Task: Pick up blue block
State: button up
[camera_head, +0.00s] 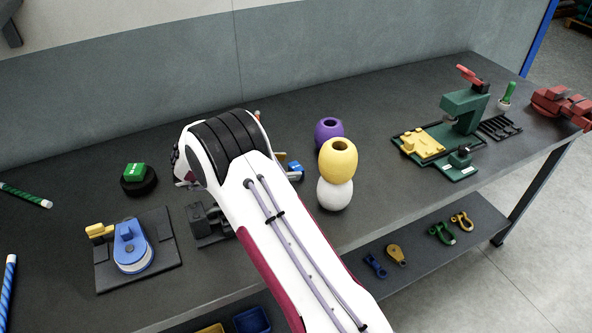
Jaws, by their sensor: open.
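A small blue block (294,166) with a white mark on it shows just right of my arm, left of the stacked floats. My arm hides part of it and whatever it stands on. My white arm reaches in from the bottom over the table, with its black ribbed joint near the middle. My gripper is hidden behind the arm, so I cannot see its fingers or its distance from the blue block.
A green block (135,170) sits on a black disc at left. A blue pulley fixture (131,243) stands front left. A yellow float (338,160) rests on a white one (334,194), beside a purple float (328,131). A green press (464,108) stands right. The table (385,200) is bare between floats and press.

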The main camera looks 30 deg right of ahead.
aim_at(297, 166)
jog(key=shift+d, duration=0.1)
jog(key=shift+s+x, duration=0.1)
jog(key=shift+x, duration=1.15)
jog(key=shift+s+x, duration=0.15)
jog(key=shift+x, duration=1.15)
jog(key=shift+r, duration=0.1)
jog(key=c, duration=1.2)
